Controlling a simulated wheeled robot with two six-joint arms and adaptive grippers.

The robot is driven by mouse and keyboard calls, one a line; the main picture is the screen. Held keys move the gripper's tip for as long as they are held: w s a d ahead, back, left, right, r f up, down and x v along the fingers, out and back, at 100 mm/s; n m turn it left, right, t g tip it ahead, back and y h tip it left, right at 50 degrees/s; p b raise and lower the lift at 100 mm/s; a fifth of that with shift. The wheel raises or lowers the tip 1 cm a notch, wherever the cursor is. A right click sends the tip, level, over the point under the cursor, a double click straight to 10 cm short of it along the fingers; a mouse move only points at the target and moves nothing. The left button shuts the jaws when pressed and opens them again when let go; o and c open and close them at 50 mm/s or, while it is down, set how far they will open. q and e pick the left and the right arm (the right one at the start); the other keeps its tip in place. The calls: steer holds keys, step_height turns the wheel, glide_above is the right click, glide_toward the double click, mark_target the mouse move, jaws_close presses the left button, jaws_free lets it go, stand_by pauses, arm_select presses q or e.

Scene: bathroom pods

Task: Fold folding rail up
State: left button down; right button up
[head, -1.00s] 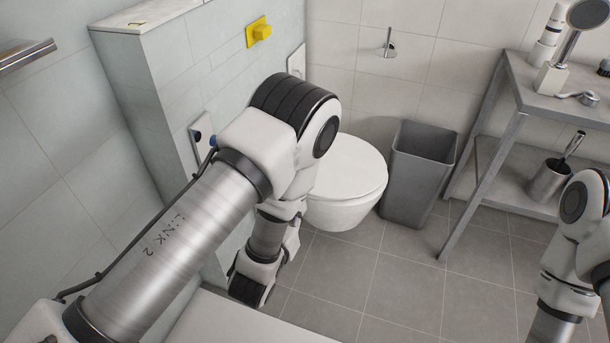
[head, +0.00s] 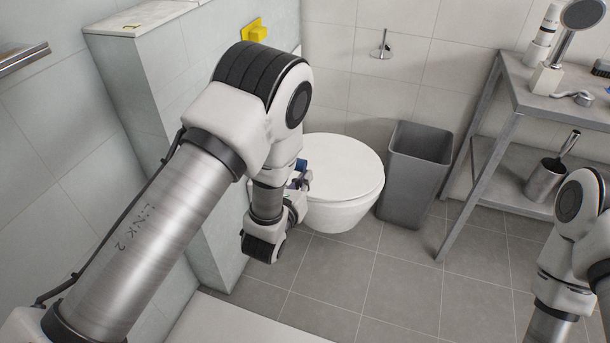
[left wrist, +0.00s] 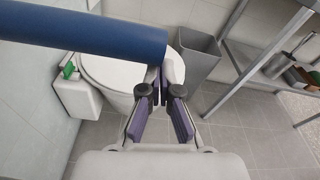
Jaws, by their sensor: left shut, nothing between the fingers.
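The folding rail (left wrist: 90,32) is a thick blue bar crossing the top of the left wrist view, with its rounded end near the middle. In the head view my left arm covers most of it; a small blue patch (head: 301,165) beside my wrist may be its end. My left gripper (left wrist: 160,82) is shut and empty. Its dark purple-padded fingers appear just below the rail's end, and I cannot tell whether they touch it. In the head view the left gripper (head: 301,180) shows only partly, in front of the toilet. My right gripper is out of view.
The white toilet (head: 343,170) stands just beyond the left gripper. A grey bin (head: 415,175) and a metal shelf (head: 497,150) stand to the right. A tiled wall ledge (head: 150,100) with a yellow fitting (head: 255,30) is on the left. Floor (head: 390,280) is clear in front.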

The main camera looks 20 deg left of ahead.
arm_select(q)
steer(key=shift+r, duration=0.15)
step_height(320, 180, up, 7)
steer(key=n+p, duration=0.3)
steer(key=p, duration=0.1)
steer(key=shift+a+n+h, duration=0.1)
steer(key=shift+n+h, duration=0.2)
steer(key=shift+n, duration=0.1)
steer(key=a+r+n+t+h+p, duration=0.1)
steer(key=a+r+n+p, duration=0.9)
steer(key=a+r, duration=0.7)
steer(key=shift+w+a+r+p, duration=0.2)
steer(key=shift+w+r+p, duration=0.1)
steer(key=shift+r+p, duration=1.3)
